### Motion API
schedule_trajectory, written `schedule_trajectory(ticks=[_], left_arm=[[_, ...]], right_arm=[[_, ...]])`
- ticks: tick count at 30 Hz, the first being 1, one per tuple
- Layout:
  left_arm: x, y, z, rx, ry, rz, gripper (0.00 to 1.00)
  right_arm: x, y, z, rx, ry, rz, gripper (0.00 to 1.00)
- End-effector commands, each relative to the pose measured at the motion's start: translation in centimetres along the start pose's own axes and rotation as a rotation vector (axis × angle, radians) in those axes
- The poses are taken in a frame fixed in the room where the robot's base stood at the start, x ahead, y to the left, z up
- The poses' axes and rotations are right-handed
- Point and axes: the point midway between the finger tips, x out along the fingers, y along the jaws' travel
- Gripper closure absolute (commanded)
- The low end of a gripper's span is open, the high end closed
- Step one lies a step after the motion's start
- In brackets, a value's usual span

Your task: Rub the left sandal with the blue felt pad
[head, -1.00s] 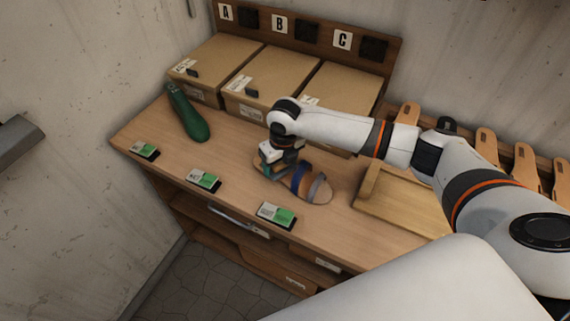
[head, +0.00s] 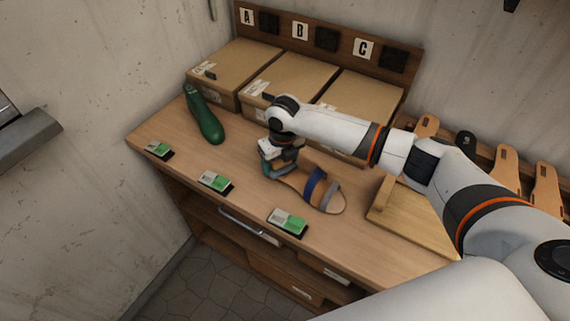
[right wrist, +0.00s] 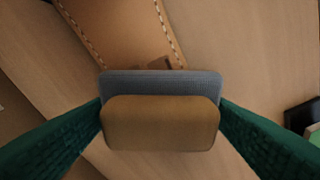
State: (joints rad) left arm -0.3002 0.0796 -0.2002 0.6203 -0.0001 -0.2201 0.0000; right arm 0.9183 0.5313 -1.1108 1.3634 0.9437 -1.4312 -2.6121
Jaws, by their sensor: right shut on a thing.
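One sandal (head: 325,192) lies on the bench, with a tan sole and blue and grey straps. Its stitched sole also shows in the right wrist view (right wrist: 125,30). My right gripper (head: 280,165) is over the strapless end of the sandal and hides part of it. In the right wrist view its green fingers (right wrist: 160,118) are shut on the felt pad (right wrist: 160,83), which shows a tan block over a grey-blue layer. The pad overlaps the sole in that view; I cannot tell whether they touch. My left gripper is out of view.
Boxes (head: 290,82) stand along the back under letters A, B and C. A green shoe-shaped form (head: 205,115) lies left. Several green-and-white cards (head: 288,222) line the front edge. A wooden tray (head: 415,215) is right of the sandal. Bare bench lies left of the sandal.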

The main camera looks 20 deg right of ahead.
Motion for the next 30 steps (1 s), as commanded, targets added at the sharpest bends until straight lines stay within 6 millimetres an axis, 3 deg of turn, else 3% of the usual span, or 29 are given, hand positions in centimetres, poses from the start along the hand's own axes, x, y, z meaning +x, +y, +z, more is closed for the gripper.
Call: schedule_trajectory(ticks=[16,30], left_arm=[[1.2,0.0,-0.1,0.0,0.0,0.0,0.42],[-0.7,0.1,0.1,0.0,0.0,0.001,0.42]], right_arm=[[0.4,-1.0,-2.0,0.001,-0.001,0.0,0.53],[0.4,0.0,0.1,0.0,-0.003,0.001,0.53]])
